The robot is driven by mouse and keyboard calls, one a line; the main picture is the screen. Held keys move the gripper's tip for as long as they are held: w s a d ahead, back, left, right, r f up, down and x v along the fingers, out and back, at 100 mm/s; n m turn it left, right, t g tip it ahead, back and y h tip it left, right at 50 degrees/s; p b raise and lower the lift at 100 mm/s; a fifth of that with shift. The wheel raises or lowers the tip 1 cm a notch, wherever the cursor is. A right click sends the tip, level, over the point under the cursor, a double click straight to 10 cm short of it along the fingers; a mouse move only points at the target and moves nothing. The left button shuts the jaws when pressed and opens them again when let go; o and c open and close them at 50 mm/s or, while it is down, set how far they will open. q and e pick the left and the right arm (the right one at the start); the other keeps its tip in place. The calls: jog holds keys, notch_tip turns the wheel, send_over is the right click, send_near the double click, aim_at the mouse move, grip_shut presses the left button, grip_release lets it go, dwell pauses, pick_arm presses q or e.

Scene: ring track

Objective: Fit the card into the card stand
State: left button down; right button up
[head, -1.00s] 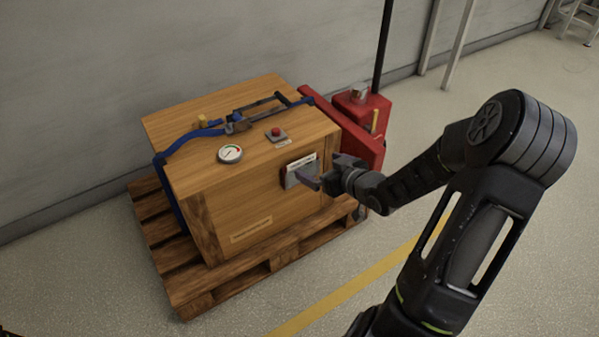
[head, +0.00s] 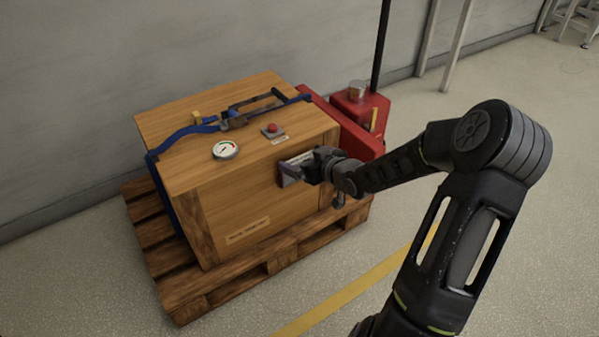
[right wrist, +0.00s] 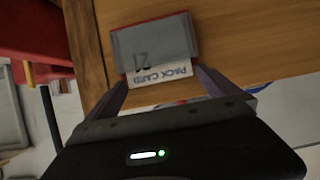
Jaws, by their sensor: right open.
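The card stand (head: 287,180) is a small grey plate with red edging on the crate's front face. In the right wrist view the stand (right wrist: 140,42) shows its grey front with dark marks. The white card (right wrist: 160,75), printed "PACK CARD", sticks out past the stand's edge, its other part hidden behind the grey plate. How deep it sits I cannot tell. My right gripper (head: 300,173) is at the stand; in the right wrist view its open fingers (right wrist: 163,83) lie on either side of the card with gaps. My left gripper is not in view.
The wooden crate (head: 215,190) sits on a pallet (head: 160,260) against the wall. On its top are a gauge (head: 225,150), a red button (head: 272,129) and a blue strap (head: 180,135). A red pallet jack (head: 355,140) stands behind. The floor in front is clear.

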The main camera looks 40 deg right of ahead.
dwell(0.6)
jog(key=c, duration=1.5)
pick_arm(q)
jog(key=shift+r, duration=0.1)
pick_arm(e)
jog(key=shift+o, duration=0.2)
jog(key=shift+r, duration=0.1)
